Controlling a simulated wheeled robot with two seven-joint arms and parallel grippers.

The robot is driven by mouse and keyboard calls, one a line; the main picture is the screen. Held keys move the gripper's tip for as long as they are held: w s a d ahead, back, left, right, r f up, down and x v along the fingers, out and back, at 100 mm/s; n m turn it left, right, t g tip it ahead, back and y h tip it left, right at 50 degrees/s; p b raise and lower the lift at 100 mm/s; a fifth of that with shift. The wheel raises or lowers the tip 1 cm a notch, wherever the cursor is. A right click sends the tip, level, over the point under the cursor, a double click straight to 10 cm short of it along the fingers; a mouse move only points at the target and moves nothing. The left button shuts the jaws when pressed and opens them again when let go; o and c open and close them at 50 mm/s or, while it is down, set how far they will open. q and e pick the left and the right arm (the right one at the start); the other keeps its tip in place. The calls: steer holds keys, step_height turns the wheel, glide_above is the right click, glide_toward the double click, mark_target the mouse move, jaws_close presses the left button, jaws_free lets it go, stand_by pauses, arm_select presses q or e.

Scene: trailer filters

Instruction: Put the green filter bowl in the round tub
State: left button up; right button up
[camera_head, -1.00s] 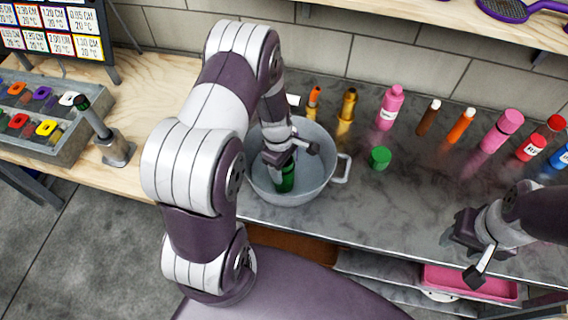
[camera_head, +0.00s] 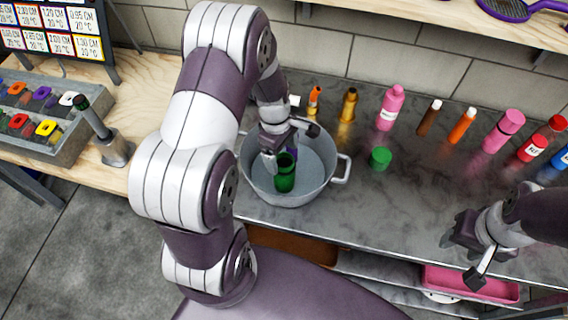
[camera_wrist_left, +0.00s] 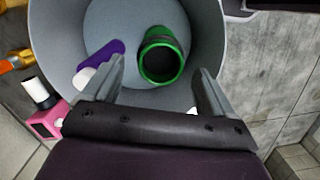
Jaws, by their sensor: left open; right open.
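The green filter bowl (camera_head: 285,178) is inside the round grey tub (camera_head: 338,169) on the counter. In the left wrist view the bowl (camera_wrist_left: 162,56) shows its open round mouth, near the tub's middle (camera_wrist_left: 205,30). My left gripper (camera_head: 290,148) is over the tub, its jaws open and apart from the bowl; in the wrist view its fingers (camera_wrist_left: 160,76) stand either side of and short of the bowl. A purple and white item (camera_wrist_left: 100,58) also lies in the tub. My right gripper (camera_head: 461,258) is open and empty over the counter's front right.
A short green cylinder (camera_head: 380,157) stands right of the tub. Several bottles, including a pink one (camera_head: 390,108), line the wall. A metal stand (camera_head: 112,148) and a tray of colored parts (camera_head: 40,140) are at the left.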

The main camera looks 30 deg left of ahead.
arm_select(q)
step_height(320, 180, up, 6)
steer(key=s+d+r+m, duration=0.2)
steer(key=s+d+m, duration=0.1)
steer(key=m, duration=0.5)
steer(key=s+d+r+m+t+y, duration=0.1)
steer(key=s+d+r+m, duration=0.1)
steer(key=s+m, duration=0.3)
steer(key=d+m, duration=0.1)
steer(key=m, duration=0.3)
steer(key=shift+s+r+t, duration=0.3)
steer(key=shift+s+r, duration=0.05)
steer(key=shift+s, duration=0.05)
steer(key=shift+s, duration=0.1)
